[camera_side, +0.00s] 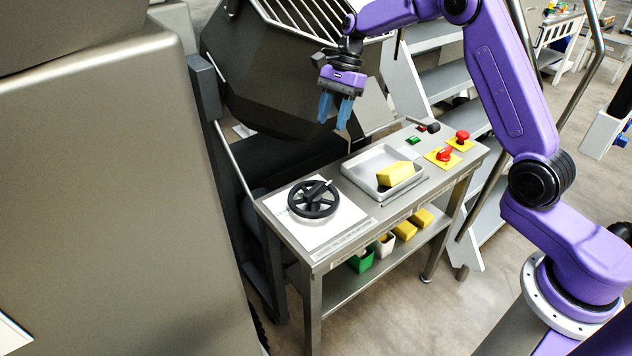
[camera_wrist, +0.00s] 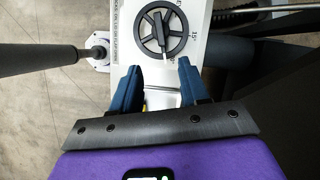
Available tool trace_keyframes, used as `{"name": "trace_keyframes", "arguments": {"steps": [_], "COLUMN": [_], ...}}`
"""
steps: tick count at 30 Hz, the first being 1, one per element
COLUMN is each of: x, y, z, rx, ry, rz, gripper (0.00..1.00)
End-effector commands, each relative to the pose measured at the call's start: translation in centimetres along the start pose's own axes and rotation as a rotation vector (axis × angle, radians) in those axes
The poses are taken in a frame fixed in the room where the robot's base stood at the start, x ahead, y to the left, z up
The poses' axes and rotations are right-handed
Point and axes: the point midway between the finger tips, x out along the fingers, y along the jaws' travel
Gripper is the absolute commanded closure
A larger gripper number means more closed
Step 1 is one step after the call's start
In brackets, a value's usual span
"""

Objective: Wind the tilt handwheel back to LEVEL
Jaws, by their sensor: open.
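The tilt handwheel (camera_side: 313,200) is a black spoked wheel lying on a white plate (camera_side: 318,228) at the left end of the steel bench. A dark handle lies across its top, with a pale tip. In the wrist view the handwheel (camera_wrist: 163,32) is near the top, beyond my fingertips. A "15°" mark shows to the right of it there; the LEVEL mark is not readable. My gripper (camera_side: 336,108) has blue fingers, is open and empty, and hangs above the back of the bench. Its fingers (camera_wrist: 155,82) point towards the wheel, apart from it.
A white tray (camera_side: 352,173) with a yellow block (camera_side: 395,173) sits mid-bench. A red knob (camera_side: 445,154), a red button (camera_side: 462,136) and a black-knobbed lever (camera_side: 433,128) are at the right. A dark hopper (camera_side: 262,85) stands behind; a large steel housing (camera_side: 100,190) is left.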

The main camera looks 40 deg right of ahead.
Motion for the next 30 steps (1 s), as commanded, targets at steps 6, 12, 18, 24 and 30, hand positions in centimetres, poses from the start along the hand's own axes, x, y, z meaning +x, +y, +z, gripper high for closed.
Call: {"name": "trace_keyframes", "arguments": {"steps": [6,12,18,24,30], "x": [2.3,6.0,9.8,13.4,16.1], "y": [0.1,0.1,0.1,0.1,0.1], "z": [0.0,0.0,0.0,0.0,0.0], "rx": [0.003,0.001,0.0,0.001,0.0], "ry": [-0.002,-0.001,0.0,-0.001,0.0], "rz": [0.004,0.005,0.004,0.005,0.003], "gripper": [0.55,0.55,0.55,0.55,0.55]}}
